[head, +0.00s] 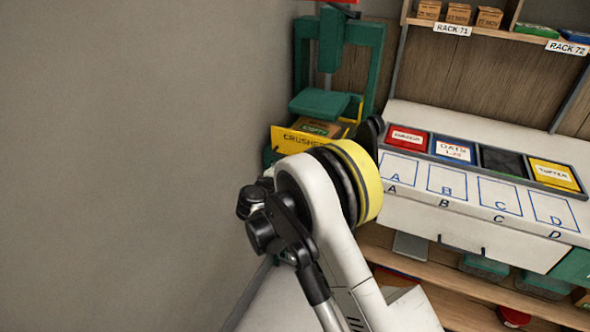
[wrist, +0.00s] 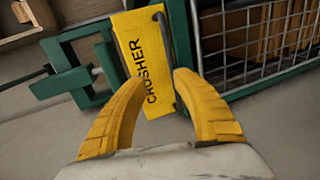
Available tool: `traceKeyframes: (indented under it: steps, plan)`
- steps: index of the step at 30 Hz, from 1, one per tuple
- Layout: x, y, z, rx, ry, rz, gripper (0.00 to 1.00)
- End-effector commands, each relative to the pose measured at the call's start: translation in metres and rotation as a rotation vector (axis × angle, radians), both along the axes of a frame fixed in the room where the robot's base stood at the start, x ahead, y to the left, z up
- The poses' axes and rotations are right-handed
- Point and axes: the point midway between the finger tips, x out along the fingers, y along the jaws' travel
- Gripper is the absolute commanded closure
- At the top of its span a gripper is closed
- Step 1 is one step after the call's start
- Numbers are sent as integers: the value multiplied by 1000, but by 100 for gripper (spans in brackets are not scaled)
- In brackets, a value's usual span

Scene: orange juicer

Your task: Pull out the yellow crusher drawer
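The yellow crusher drawer (head: 292,140) sits low in the green crusher frame (head: 368,45) in the head view. A brown box with a green label (head: 318,128) shows just behind its front. In the wrist view the drawer front, lettered CRUSHER (wrist: 135,40), appears turned on its side. A dark bar handle (wrist: 165,50) runs along its right side. My gripper (wrist: 160,76) is open, with a yellow finger on either side of the handle's line. I cannot tell whether the fingers touch it. In the head view my arm hides the gripper.
A wire mesh panel (wrist: 255,45) in a green frame stands close on the right in the wrist view. A grey wall (head: 130,150) fills the left of the head view. A white workbench (head: 480,235) with coloured trays stands at right.

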Motion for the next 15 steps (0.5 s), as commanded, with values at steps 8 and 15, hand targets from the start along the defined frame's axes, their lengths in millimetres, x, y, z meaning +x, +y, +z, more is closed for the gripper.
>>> traceKeyframes:
  steps: [8, 15]
  plan:
    - [6, 18, -28, -58, -33, 27, 66]
    - [46, 2, -38, -57, -32, 24, 66]
